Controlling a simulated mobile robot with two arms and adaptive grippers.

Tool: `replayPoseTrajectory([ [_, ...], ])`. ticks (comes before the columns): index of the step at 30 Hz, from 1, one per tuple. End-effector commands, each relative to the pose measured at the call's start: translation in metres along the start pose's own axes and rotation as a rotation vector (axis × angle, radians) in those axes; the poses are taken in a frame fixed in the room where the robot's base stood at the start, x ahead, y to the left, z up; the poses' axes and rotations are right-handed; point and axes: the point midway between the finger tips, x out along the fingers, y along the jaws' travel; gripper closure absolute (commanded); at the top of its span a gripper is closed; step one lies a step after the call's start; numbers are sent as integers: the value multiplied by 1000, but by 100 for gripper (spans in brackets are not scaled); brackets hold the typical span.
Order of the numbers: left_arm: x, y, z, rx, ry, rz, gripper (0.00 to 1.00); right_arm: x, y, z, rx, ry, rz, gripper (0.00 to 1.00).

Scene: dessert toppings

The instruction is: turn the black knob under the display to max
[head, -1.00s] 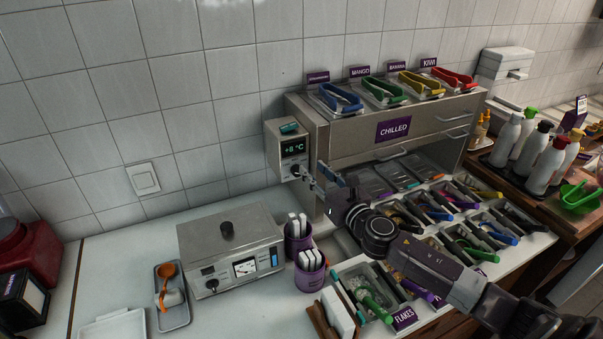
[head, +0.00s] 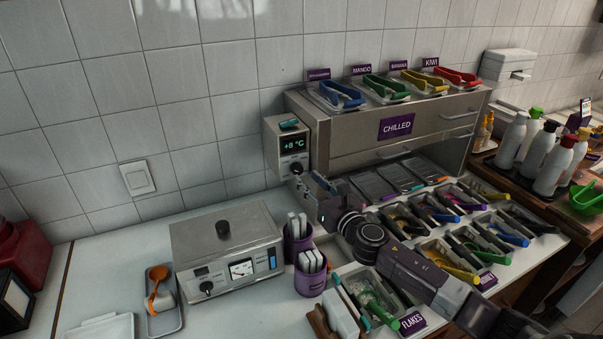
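The black knob (head: 296,169) sits on the front of a small metal control box (head: 273,151), just below its green-lit display (head: 292,146), which reads +8 °C. My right gripper (head: 309,186) is just below and to the right of the knob, close to the box. The knob's face still shows, and I see no grip on it. The fingers are small and dark against the metal cabinet, so their opening is unclear. My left gripper is not in view.
The chilled cabinet (head: 352,132) stands right beside the control box, with tongs on top. Below my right arm are topping trays (head: 415,262) with tongs. A metal warmer (head: 188,255) with its own black knob and two purple cups (head: 309,285) stand at the front left.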

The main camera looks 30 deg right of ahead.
Motion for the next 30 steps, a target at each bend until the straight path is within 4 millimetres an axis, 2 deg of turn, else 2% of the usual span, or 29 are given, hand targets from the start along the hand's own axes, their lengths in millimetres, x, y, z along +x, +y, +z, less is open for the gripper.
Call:
replayPoseTrajectory([
  [3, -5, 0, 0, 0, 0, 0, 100, 19, 0, 2, 3, -2, -2, 68],
  [9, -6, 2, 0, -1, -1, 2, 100, 40, 0, 1, 1, -1, -1, 68],
  [21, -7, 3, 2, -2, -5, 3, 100, 47, 0, 0, -1, 0, 0, 68],
  [23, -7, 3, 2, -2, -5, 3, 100, 47, 0, 0, 0, 0, 0, 73],
  [30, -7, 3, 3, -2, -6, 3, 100, 47, 0, 0, 0, 0, 0, 99],
])
